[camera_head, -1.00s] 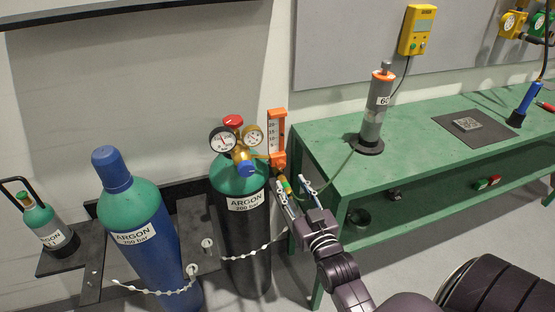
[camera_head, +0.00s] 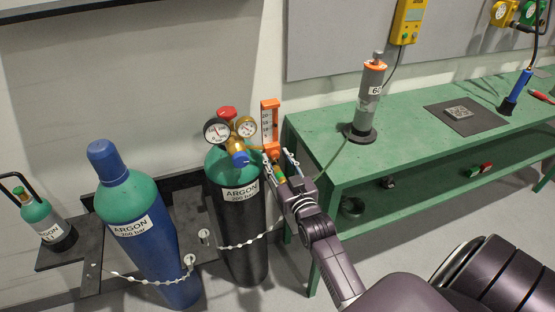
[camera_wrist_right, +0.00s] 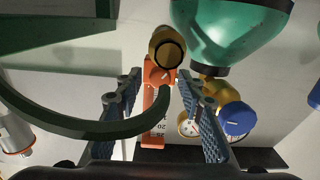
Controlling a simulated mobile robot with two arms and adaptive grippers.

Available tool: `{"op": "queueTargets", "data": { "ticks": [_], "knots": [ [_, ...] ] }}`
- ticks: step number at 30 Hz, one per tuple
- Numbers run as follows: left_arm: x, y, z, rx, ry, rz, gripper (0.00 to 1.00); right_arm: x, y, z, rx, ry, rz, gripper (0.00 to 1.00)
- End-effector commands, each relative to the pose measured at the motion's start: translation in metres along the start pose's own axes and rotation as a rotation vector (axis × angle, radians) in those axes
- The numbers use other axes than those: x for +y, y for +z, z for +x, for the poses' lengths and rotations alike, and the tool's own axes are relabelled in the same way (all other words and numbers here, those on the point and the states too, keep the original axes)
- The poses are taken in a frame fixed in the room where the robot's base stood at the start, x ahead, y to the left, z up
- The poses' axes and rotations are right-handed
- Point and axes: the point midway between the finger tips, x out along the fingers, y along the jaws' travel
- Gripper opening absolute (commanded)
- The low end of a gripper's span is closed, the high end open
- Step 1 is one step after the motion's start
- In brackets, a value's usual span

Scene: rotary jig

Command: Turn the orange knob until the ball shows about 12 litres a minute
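The orange flowmeter (camera_head: 270,122) stands upright beside the regulator gauges on the black argon cylinder (camera_head: 240,225). Its scale tube shows in the head view, but the ball is too small to make out. In the right wrist view, the orange flowmeter body (camera_wrist_right: 153,105) runs between the fingers, with an orange knob-like part (camera_wrist_right: 161,75) near the fingertips. My right gripper (camera_head: 280,161) is open just below the flowmeter; its fingers (camera_wrist_right: 160,78) stand apart on either side of the orange part, with no clear contact. My left gripper is out of view.
A green hose (camera_wrist_right: 100,128) curves across the wrist view near the left finger. The regulator (camera_head: 238,157) is close on the left. The green bench (camera_head: 330,165) lies to the right, with a grey cylinder (camera_head: 369,100). A blue argon cylinder (camera_head: 148,225) stands further left.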

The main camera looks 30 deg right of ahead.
Motion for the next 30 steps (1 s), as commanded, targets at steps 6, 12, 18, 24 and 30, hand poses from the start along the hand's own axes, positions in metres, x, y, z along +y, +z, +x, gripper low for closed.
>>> {"op": "queueTargets", "data": {
  "ticks": [6,12,18,24,30],
  "knots": [
    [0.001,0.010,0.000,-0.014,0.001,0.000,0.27,0.000,0.000,0.000,0.000,0.000,0.000,0.10],
    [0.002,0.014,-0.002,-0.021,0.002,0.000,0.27,0.000,-0.001,0.000,0.000,0.000,0.011,0.00],
    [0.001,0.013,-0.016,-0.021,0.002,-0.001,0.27,0.000,-0.003,0.000,-0.001,0.000,0.179,0.00],
    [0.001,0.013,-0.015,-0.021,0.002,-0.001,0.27,0.000,0.000,0.000,0.001,0.000,0.212,0.00],
    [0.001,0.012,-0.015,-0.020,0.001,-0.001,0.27,0.000,0.000,0.000,0.001,0.000,0.211,0.28]
  ]
}}
